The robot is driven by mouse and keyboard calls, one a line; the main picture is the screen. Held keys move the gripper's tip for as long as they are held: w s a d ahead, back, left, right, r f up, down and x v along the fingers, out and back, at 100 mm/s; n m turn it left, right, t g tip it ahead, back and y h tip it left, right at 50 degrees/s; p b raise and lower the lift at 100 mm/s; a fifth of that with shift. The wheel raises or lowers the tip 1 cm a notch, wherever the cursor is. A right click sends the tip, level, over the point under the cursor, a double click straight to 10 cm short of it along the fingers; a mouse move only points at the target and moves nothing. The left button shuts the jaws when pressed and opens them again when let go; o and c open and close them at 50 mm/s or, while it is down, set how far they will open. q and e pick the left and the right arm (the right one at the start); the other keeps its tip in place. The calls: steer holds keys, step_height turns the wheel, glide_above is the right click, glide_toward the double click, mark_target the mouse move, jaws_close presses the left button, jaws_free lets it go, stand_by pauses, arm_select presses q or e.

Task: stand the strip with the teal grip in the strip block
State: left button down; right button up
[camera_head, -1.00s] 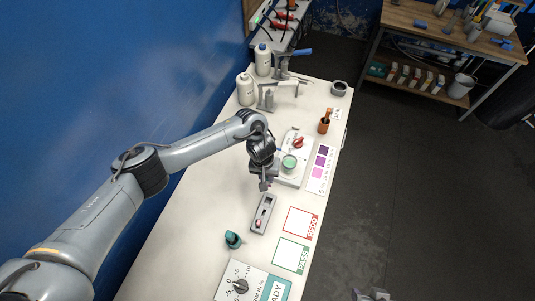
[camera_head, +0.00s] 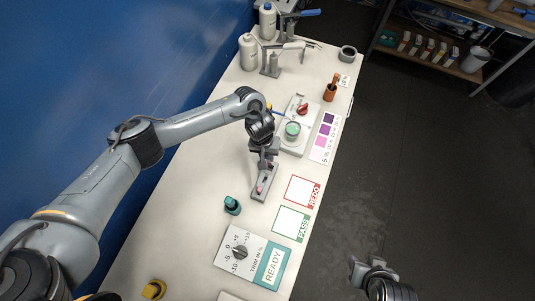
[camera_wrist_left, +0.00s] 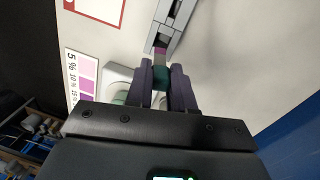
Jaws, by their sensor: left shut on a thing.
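My left gripper (camera_head: 265,163) is over the far end of the grey strip block (camera_head: 256,197) in the head view. In the left wrist view its two fingers (camera_wrist_left: 160,88) are shut on the teal grip (camera_wrist_left: 160,74) of the strip. The strip's purple-pink end (camera_wrist_left: 160,50) points at the near end of the strip block (camera_wrist_left: 184,12), by a dark slot. I cannot tell whether that end is inside the slot. A small pink-red patch shows on the block in the head view. My right gripper (camera_head: 358,272) is off the table at lower right; its jaws are unclear.
A green-topped cup (camera_head: 292,130) stands on a pale base behind the gripper, near the colour chart (camera_head: 324,136). A teal bottle (camera_head: 232,206) stands left of the block. The REDO (camera_head: 300,191) and PASS (camera_head: 290,224) squares lie to its right.

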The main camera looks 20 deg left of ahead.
mark_target(269, 164)
arm_select(q)
step_height(269, 164, down, 2)
steer(key=shift+b, duration=1)
steer(key=shift+d+f+b, duration=0.1)
steer(key=shift+f+b, duration=0.55)
steer(key=shift+f, duration=1.45)
steer(key=c, duration=0.9)
jaws_free()
steer(key=r, duration=0.3)
steer(key=r+p, duration=0.1)
steer(key=r, duration=0.2)
steer(key=a+r+p, duration=0.1)
steer(key=r, duration=0.2)
steer(key=shift+r, duration=0.25)
steer(key=shift+a+r+p, duration=0.15)
steer(key=shift+r+p, duration=0.15)
steer(key=shift+r, duration=0.3)
